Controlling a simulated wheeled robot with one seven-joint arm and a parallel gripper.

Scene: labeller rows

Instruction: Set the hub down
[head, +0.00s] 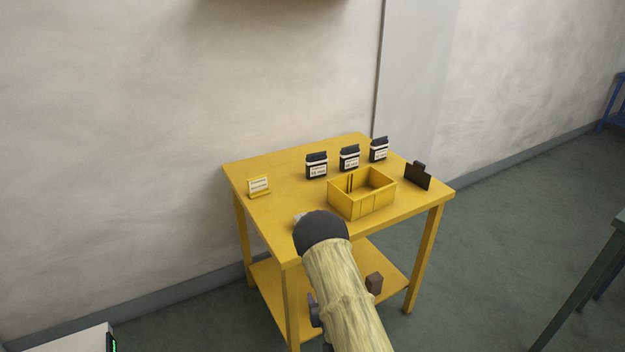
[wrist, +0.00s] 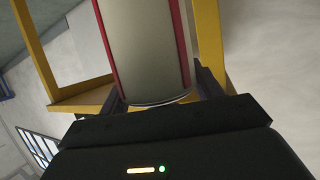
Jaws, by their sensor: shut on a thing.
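In the wrist view my gripper (wrist: 158,92) is shut on a grey, rounded body with red edges, which I take to be the hub (wrist: 145,45). Its far end runs out of the top of the picture. In the head view my arm's dark wrist (head: 321,233) covers the gripper, at the near left edge of the yellow table (head: 285,225). Only a small pale bit (head: 298,217) shows beside the wrist; I cannot tell what it is. Whether the hub touches the table is hidden.
A yellow divided bin (head: 345,205) stands on the table. Three black labelled boxes (head: 349,158) stand behind it, a small sign (head: 259,187) at left and a dark upright plate (head: 417,177) at right. A brown block (head: 374,283) lies on the lower shelf. The table's left middle is clear.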

